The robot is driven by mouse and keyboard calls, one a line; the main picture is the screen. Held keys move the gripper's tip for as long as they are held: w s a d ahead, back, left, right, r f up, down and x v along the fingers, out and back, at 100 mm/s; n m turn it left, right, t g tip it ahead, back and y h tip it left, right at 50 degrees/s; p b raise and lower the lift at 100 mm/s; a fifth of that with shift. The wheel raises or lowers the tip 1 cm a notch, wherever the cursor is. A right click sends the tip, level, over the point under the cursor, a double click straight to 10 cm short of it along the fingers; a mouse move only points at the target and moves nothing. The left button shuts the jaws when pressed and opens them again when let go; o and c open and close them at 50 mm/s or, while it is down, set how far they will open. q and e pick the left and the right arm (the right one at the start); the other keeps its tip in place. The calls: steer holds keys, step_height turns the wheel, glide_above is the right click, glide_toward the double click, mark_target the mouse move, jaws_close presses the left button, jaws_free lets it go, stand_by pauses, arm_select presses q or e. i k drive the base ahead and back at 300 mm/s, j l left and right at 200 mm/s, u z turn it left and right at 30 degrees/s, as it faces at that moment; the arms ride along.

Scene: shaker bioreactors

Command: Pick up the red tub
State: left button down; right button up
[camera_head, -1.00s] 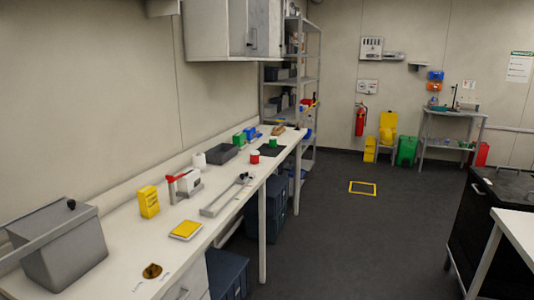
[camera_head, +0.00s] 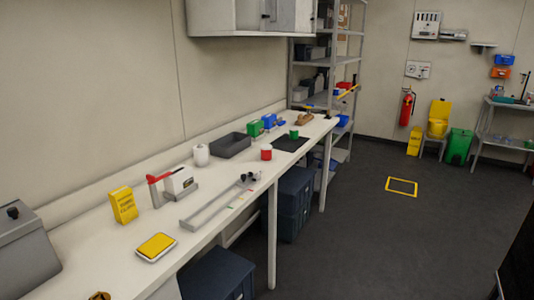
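A small red tub (camera_head: 266,152) with a pale top stands upright on the long white bench (camera_head: 110,262), near its front edge around the middle of its length. It stands apart from a dark mat (camera_head: 288,145) behind it to the right, on which a green tub (camera_head: 294,134) stands. Neither of my grippers shows in the head view.
A metal rail fixture (camera_head: 210,205) lies in front. Dark blue bins (camera_head: 292,195) fill space under the bench.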

mark_target(266, 149)
steer(key=u, duration=0.65)
steer(key=i+l+u, duration=0.2)
steer(key=u, duration=0.2)
steer(key=i+l+u, duration=0.15)
steer(key=l+u, duration=0.25)
steer(key=i+l+u, duration=0.1)
steer(key=l+u, duration=0.25)
steer(key=i+l+u, duration=0.15)
steer(key=l+u, duration=0.2)
steer(key=l, duration=1.25)
steer(key=l+u, duration=0.4)
steer(key=l, duration=1.15)
steer(key=k+l, duration=0.1)
steer(key=l, duration=1.25)
